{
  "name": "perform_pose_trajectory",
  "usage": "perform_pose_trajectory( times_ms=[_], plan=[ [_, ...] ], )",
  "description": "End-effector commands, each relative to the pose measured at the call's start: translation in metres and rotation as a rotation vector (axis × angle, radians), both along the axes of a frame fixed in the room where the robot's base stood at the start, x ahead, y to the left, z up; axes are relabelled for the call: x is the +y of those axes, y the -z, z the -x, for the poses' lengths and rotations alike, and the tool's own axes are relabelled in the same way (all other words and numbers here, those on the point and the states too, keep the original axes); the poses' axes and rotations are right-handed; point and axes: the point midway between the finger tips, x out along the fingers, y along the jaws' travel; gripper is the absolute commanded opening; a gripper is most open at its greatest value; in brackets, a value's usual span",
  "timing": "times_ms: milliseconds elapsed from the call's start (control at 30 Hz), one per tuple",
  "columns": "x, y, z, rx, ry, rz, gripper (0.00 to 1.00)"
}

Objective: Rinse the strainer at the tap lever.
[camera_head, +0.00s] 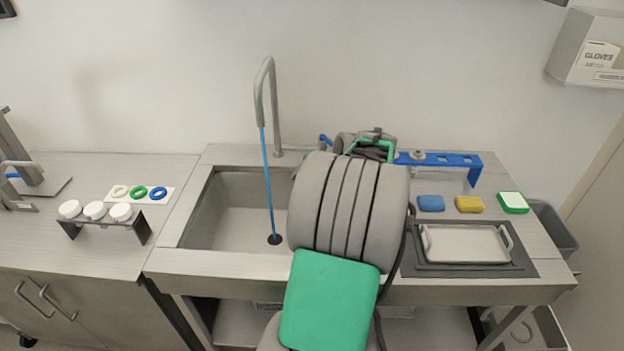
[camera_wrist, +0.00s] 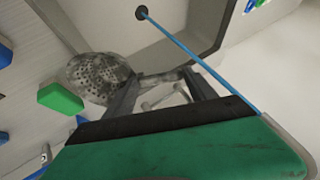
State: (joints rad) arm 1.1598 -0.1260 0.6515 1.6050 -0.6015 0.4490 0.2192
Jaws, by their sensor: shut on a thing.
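The strainer (camera_wrist: 98,78) is a round, perforated grey bowl with darker smudges, seen left of my fingers in the wrist view. My gripper (camera_wrist: 158,80) is shut on the strainer's handle, which is partly hidden between the fingers. The bowl is apart from the thin blue water stream (camera_wrist: 190,50). In the head view the stream (camera_head: 267,185) falls from the tall tap spout (camera_head: 261,100) to the drain (camera_head: 274,240). My arm hides my gripper and the strainer there. I cannot clearly make out the tap lever.
The sink (camera_head: 225,215) is open left of my arm. A blue rack (camera_head: 455,160), several sponges (camera_head: 469,204) and a white tray (camera_head: 465,244) are on the right. A stand with white-topped jars (camera_head: 95,211) and coloured rings (camera_head: 138,192) sit on the left counter.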

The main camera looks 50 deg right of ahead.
Motion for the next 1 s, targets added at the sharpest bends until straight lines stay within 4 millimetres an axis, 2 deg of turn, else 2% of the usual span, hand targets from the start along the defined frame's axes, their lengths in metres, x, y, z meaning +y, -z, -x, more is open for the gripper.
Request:
perform_pose_trajectory(
  times_ms=[1000],
  plan=[
    [0.009,0.023,-0.116,0.0,-0.004,0.003,0.0]
  ],
)
